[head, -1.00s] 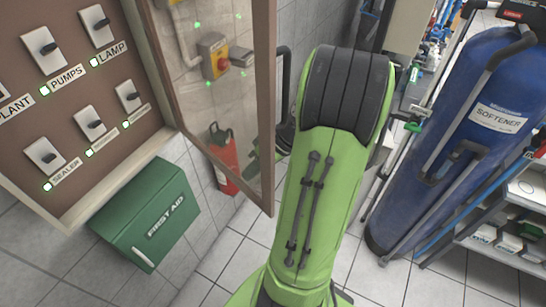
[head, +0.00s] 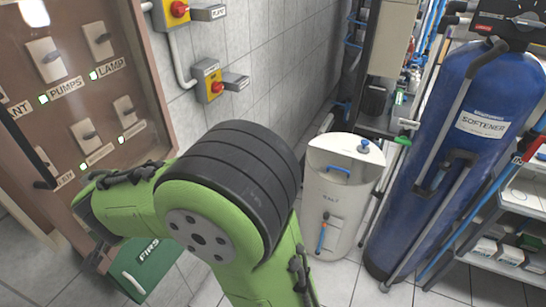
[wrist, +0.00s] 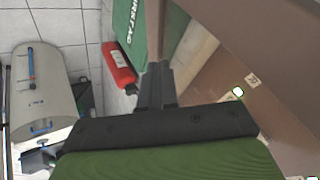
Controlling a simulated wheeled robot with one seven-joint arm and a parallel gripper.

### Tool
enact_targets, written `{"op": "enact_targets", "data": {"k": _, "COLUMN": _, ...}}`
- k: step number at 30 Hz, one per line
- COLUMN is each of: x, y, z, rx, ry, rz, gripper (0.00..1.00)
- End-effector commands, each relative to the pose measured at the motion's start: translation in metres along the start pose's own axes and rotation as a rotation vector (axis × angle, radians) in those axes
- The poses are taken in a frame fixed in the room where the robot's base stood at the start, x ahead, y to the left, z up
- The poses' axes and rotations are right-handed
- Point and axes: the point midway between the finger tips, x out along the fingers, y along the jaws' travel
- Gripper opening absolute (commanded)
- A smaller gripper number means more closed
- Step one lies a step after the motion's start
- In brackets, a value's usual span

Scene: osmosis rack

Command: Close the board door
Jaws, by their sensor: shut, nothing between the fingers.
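The board (head: 75,105) with its switches and lit green lamps is at the left of the head view. Its framed clear door now lies across the front of the board, as the switches look hazy through it. A dark bar that looks like the door handle (head: 46,168) shows at the left. I cannot tell whether the door is flush with the board. My gripper (wrist: 158,85) is shut and empty in the wrist view, beside a brown frame (wrist: 235,40). Whether its fingers touch the frame is unclear. In the head view my arm hides the board's lower right.
A green first aid box (head: 140,268) is below the board. A red extinguisher (wrist: 118,65) is near my fingers in the wrist view. A white salt tank (head: 325,215) and a blue softener cylinder (head: 440,165) stand at the right. Emergency-stop boxes (head: 210,80) are on the tiled wall.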

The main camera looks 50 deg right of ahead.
Motion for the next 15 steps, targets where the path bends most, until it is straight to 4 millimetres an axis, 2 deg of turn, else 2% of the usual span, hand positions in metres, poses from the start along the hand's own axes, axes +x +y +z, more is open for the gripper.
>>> {"op": "enact_targets", "data": {"k": 1, "x": 0.007, "y": -0.015, "z": 0.004, "rx": 0.027, "ry": 0.010, "rz": 0.014, "gripper": 0.00}}
{"op": "enact_targets", "data": {"k": 6, "x": 0.025, "y": -0.050, "z": 0.001, "rx": 0.135, "ry": 0.067, "rz": 0.073, "gripper": 0.00}}
{"op": "enact_targets", "data": {"k": 15, "x": 0.046, "y": -0.084, "z": -0.007, "rx": 0.246, "ry": 0.130, "rz": 0.134, "gripper": 0.00}}
